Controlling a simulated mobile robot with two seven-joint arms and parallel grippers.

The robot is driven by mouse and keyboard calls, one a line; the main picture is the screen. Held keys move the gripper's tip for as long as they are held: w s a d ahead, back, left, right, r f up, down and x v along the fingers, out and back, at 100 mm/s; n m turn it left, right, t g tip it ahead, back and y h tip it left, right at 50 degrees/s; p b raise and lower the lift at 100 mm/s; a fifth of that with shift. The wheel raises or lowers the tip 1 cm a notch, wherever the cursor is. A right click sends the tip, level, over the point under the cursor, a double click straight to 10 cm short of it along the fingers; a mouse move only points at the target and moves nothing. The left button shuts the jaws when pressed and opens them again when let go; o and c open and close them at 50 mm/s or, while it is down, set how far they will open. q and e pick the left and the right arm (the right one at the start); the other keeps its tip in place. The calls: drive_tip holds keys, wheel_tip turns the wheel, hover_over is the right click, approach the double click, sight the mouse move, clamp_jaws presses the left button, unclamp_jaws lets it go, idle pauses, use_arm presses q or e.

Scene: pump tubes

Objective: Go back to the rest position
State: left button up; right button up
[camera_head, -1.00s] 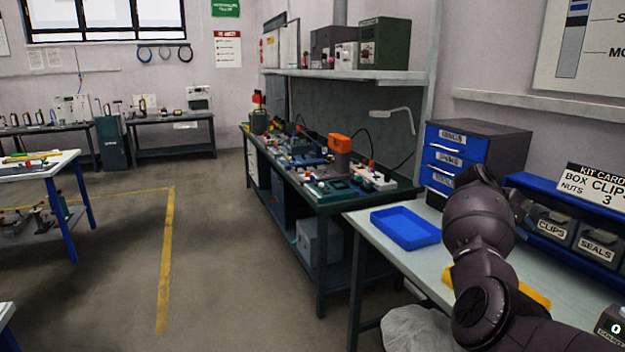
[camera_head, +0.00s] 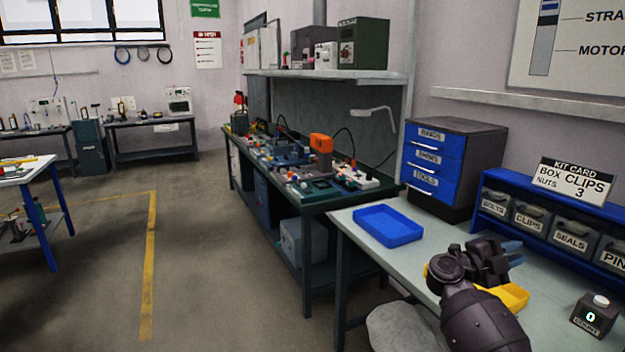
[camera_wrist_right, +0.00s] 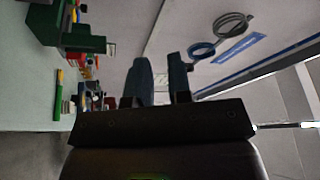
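My right gripper (camera_head: 517,250) is over the pale workbench at the lower right of the head view, in front of the blue bin rack. It points away to the right, with its dark blue fingers partly visible. In the right wrist view, the two fingers of the gripper (camera_wrist_right: 160,65) stand apart with an empty gap between them. It holds nothing that I can see. My left gripper is not in view.
The pale workbench (camera_head: 365,252) holds a blue tray (camera_head: 388,226), a yellow tray (camera_head: 515,297) partly hidden by my arm, a blue drawer cabinet (camera_head: 428,160), a bin rack (camera_head: 497,182) and a counter box (camera_head: 594,316). Open floor (camera_head: 210,270) lies left.

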drive_tip(key=w+a+r+n+t+y, duration=0.4)
drive_tip(key=a+n+t+y, duration=0.15)
drive_tip(key=n+t, duration=0.55)
drive_tip(key=w+a+r+n+t+y, duration=0.45)
drive_tip(key=a+n+t, duration=0.35)
drive_tip(key=t, duration=0.5)
drive_tip(key=w+a+f+n+g+y, duration=0.45)
drive_tip(key=a+f+n+y, duration=0.2)
drive_tip(key=n+y, duration=0.8)
drive_tip(key=d+f+g+h, duration=0.3)
drive_tip(key=f+g+h, duration=0.1)
drive_tip(key=f, duration=0.5)
drive_tip(key=s+f+g, duration=0.2)
drive_tip(key=s+f, duration=1.3)
drive_tip(key=f, duration=0.1)
drive_tip(key=s+f+m+g, duration=0.1)
drive_tip(key=s+f, duration=0.2)
drive_tip(key=s, duration=0.7)
drive_tip(key=s+a+f+m+g, duration=0.1)
drive_tip(key=s+f, duration=0.1)
drive_tip(key=s, duration=0.8)
drive_tip(key=s+f+m+g, duration=0.1)
drive_tip(key=s+f, duration=0.2)
drive_tip(key=s, duration=0.7)
drive_tip(key=shift+a+f, duration=0.25)
drive_tip(key=shift+f, duration=0.1)
